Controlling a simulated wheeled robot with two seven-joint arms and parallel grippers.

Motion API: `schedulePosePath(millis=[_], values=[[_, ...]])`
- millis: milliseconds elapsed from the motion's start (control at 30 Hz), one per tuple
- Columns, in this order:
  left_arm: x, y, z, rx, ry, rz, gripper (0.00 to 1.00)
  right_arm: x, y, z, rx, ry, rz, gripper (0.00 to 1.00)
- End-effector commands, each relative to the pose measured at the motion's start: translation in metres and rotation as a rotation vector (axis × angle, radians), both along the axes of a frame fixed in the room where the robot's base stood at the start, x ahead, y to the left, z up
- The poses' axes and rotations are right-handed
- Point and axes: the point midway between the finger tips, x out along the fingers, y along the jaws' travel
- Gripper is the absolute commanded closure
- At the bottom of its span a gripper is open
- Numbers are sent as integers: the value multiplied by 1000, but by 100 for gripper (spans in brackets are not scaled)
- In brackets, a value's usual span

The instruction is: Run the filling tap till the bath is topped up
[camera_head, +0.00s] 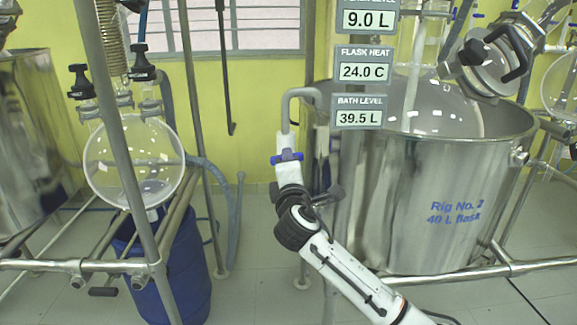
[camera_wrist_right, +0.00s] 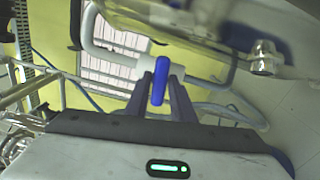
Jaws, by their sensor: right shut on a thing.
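The steel bath (camera_head: 405,200) of Rig No. 2 stands at the right with a glass flask (camera_head: 440,108) sitting in it. A bath level display (camera_head: 359,117) reads 39.5 L. The grey filling pipe (camera_head: 300,93) bends over the bath's left rim. The blue tap handle (camera_head: 287,156) is at the pipe's lower end; it also shows in the right wrist view (camera_wrist_right: 159,80), upright between the fingers. My right gripper (camera_head: 288,165) is shut on the handle; its fingers also show in the wrist view (camera_wrist_right: 162,90). Water in the bath is hidden behind its wall. My left gripper is out of view.
Other displays read 9.0 L and flask heat (camera_head: 367,71) 24.0 C. At the left, a round glass flask (camera_head: 134,160) hangs above a blue drum (camera_head: 165,265) inside a metal pipe frame. Steel uprights and rails surround the bath. Floor between the rigs is mostly clear.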

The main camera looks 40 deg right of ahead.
Motion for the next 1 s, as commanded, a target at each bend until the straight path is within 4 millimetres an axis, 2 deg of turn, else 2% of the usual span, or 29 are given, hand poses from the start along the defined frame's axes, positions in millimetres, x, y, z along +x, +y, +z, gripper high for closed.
schedulePosePath(millis=[333, 867, 900, 1000], values=[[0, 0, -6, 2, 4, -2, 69, 0, 1, -2, 122, -71, 1, 100], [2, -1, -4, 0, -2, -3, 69, 0, 0, -2, 143, -84, 0, 100], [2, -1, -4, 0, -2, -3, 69, 0, 0, -2, 143, -84, 0, 76], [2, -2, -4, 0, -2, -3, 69, 0, 0, -2, 142, -84, 1, 64]])
